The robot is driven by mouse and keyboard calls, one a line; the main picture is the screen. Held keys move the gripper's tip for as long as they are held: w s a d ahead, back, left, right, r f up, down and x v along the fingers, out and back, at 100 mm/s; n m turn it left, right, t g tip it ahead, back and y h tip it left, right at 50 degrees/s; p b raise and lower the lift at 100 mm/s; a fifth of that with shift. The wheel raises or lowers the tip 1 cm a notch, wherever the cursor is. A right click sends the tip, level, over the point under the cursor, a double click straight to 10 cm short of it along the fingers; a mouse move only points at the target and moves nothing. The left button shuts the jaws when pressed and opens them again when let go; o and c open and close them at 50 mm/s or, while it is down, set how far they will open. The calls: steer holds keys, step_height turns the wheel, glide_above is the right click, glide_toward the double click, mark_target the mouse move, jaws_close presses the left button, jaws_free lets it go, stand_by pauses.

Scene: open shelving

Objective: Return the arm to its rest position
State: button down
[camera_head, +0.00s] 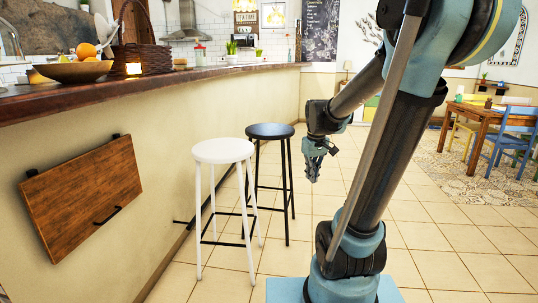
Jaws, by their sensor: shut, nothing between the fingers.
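My gripper (316,175) hangs from the folded arm near the middle of the head view, fingers pointing down. It is shut and empty, above the tiled floor and in the picture to the right of the black stool. My blue and dark grey arm rises from its base at the bottom right and fills much of the right half. The arm hides part of the room behind it.
A white stool (224,151) and a black stool (270,131) stand beside a wooden-topped counter (200,76) on the left. A wooden panel (85,198) is on the counter's side. A dining table (478,117) with chairs stands far right. Tiled floor (440,235) is clear.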

steer(key=s+d+f+m, duration=0.1)
steer(key=s+f+m, duration=0.1)
steer(key=s, duration=0.7)
steer(key=s+d+f+m, duration=0.2)
steer(key=s+f, duration=0.3)
steer(key=s, duration=0.5)
steer(key=shift+m+t, duration=0.3)
steer(key=shift+f, duration=0.1)
steer(key=shift+w+f, duration=0.2)
steer(key=shift+w, duration=0.3)
